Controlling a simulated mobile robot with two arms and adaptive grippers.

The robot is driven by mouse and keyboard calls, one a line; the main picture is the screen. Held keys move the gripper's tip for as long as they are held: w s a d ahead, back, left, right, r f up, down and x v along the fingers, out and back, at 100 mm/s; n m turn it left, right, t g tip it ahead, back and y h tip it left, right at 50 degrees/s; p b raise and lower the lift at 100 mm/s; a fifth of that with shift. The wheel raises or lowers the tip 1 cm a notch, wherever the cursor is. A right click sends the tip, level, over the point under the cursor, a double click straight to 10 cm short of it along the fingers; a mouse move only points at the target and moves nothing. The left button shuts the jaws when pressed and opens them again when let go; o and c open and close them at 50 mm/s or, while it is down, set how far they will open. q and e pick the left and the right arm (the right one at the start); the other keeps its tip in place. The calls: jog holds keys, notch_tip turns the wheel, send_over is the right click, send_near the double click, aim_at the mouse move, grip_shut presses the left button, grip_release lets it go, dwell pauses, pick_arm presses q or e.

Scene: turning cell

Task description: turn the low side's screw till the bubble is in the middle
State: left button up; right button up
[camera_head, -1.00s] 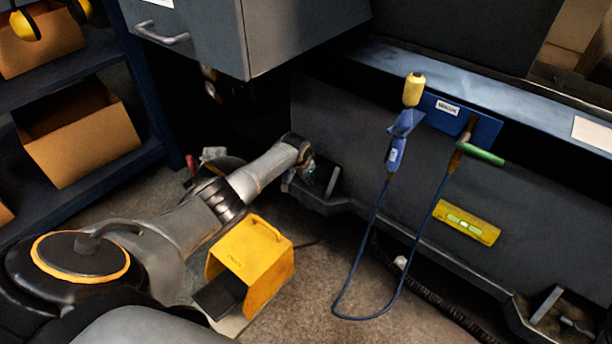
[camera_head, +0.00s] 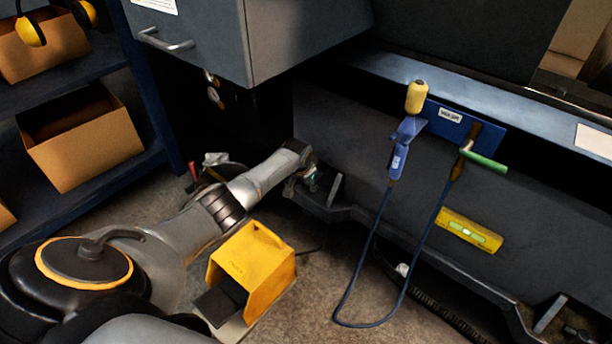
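A yellow spirit level (camera_head: 452,219) with a green vial (camera_head: 461,233) sits against the dark machine base, its right end lower in the picture. The bubble is too small to place surely. A levelling foot (camera_head: 334,189) juts from the base at the left, and another foot (camera_head: 549,314) is at the lower right, partly cut off. My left gripper (camera_head: 308,180) is at the left foot, its fingers small and dark. It covers the screw there, and I cannot tell whether it grips it. My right gripper is not in view.
A yellow foot pedal box (camera_head: 254,262) stands on the floor beside my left arm. A blue cable (camera_head: 421,251) hangs in a loop from the blue panel (camera_head: 467,122). A shelf with boxes (camera_head: 83,141) is at the left, and a grey cabinet (camera_head: 205,40) overhangs above.

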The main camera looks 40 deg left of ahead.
pick_arm(q)
jog(key=v, duration=1.2)
jog(key=shift+w+f, duration=0.1)
jog(key=shift+f, duration=0.05)
